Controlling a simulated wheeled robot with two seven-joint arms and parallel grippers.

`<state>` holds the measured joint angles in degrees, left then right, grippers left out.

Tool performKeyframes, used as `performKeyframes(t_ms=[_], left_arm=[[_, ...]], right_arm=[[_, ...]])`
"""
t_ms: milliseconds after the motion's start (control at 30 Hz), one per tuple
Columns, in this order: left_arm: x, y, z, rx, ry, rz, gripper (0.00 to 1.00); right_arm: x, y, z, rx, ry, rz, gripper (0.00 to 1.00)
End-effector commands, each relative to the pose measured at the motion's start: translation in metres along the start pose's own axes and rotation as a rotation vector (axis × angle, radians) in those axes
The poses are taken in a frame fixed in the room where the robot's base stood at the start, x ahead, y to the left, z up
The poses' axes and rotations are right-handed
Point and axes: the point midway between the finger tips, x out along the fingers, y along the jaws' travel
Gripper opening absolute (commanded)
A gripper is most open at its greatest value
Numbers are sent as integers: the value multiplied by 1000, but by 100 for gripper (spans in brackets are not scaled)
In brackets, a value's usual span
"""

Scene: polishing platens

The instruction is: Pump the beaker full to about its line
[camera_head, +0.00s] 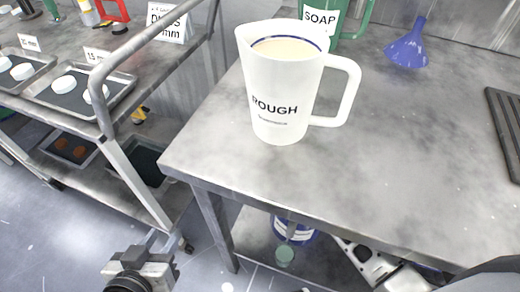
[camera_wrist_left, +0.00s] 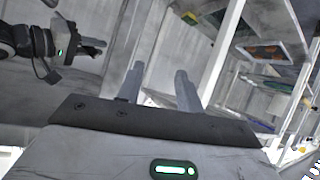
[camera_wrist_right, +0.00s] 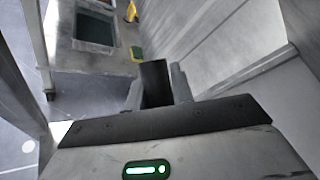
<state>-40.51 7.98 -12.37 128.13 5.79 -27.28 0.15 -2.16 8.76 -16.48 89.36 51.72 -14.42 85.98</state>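A white beaker (camera_head: 282,95) marked ROUGH stands upright on the steel table, its handle to the right. Pale cream liquid (camera_head: 285,48) stands high inside it, close to the blue line near the rim. Neither gripper touches the beaker. My left gripper (camera_head: 155,242) is low at the lower left of the head view, off the table; its fingers are apart and empty in the left wrist view (camera_wrist_left: 159,72). My right gripper shows in the left wrist view (camera_wrist_left: 93,47). In its own view (camera_wrist_right: 155,80) something dark fills the space between its fingers; I cannot tell whether it is held. I see no pump clearly.
A green SOAP jug (camera_head: 322,18) stands behind the beaker, and a blue funnel (camera_head: 408,48) to the right. A dark slatted mat (camera_head: 507,125) lies at the right edge. A trolley (camera_head: 115,48) with trays stands left. A blue container (camera_head: 291,231) sits below the table. The table front is clear.

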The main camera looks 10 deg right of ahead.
Motion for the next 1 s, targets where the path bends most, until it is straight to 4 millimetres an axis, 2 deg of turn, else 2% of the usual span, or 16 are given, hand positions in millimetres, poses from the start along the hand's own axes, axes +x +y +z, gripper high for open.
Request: performKeyframes(t_ms=[33,67,233,433,667,700,767,800,1000], left_arm=[[0,0,0,0,0,0,36],[0,0,0,0,0,0,36],[-1,0,-2,-1,0,0,36],[-8,3,-13,-9,-7,2,36],[-4,1,-1,-13,-25,0,36],[-4,1,0,-13,-27,-1,36],[-4,1,0,-13,-27,-1,36],[-4,1,0,-12,-26,-1,36],[-4,1,-3,-11,-21,-2,36]], right_arm=[[0,0,0,0,0,0,8],[0,0,0,0,0,0,0],[0,0,0,-2,2,1,0],[3,4,0,-47,40,23,0],[4,8,-3,-56,43,25,0],[4,8,-3,-56,43,25,17],[4,8,-3,-56,43,25,34],[4,8,-3,-56,43,25,36],[4,8,-3,-55,43,25,36]])
